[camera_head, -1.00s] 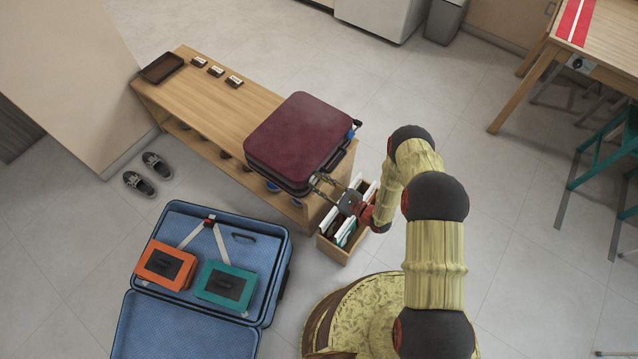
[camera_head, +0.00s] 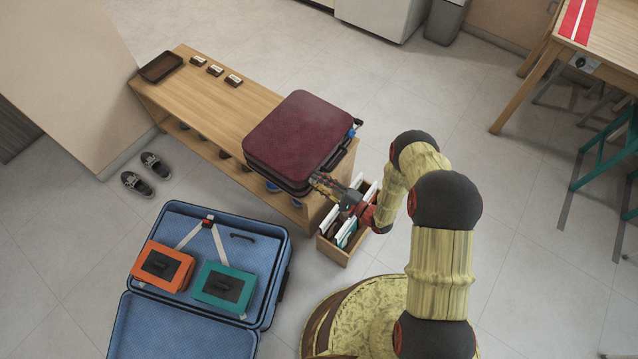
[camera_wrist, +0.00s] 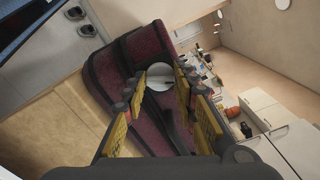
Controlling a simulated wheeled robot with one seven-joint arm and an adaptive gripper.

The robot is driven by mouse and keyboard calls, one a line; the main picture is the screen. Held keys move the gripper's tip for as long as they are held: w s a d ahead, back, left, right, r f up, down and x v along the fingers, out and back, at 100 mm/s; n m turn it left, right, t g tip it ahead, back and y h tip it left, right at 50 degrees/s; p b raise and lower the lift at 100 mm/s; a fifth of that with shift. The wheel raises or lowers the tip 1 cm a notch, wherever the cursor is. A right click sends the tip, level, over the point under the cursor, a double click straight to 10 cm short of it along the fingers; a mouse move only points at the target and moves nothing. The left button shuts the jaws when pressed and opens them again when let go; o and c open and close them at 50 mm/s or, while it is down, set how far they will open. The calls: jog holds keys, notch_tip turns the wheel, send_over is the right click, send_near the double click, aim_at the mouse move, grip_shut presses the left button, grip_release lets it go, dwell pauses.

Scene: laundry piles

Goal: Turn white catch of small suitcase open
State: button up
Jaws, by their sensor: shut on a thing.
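The small maroon suitcase (camera_head: 298,140) lies flat on the wooden bench's right end. In the wrist view its dark-edged side (camera_wrist: 115,75) fills the middle. The white catch (camera_wrist: 160,74) is a round disc on that side, between my fingertips. My gripper (camera_head: 317,181) is at the suitcase's near right corner. In the wrist view its two yellow-marked fingers (camera_wrist: 160,84) are shut on the catch, one on each side. The catch is too small to make out in the head view. The suitcase looks closed.
The wooden bench (camera_head: 215,110) carries a brown tray (camera_head: 161,67) and small dark boxes at its far end. A wooden crate (camera_head: 334,252) with upright items stands below my gripper. A large blue suitcase (camera_head: 262,250) lies open on the floor.

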jog(key=shift+s+f+n+b, duration=0.1)
jog(key=shift+n+b, duration=0.4)
jog(key=shift+n, duration=1.8)
jog(key=o, duration=1.2)
jog(key=shift+c, duration=0.2)
jog(key=v, duration=1.2)
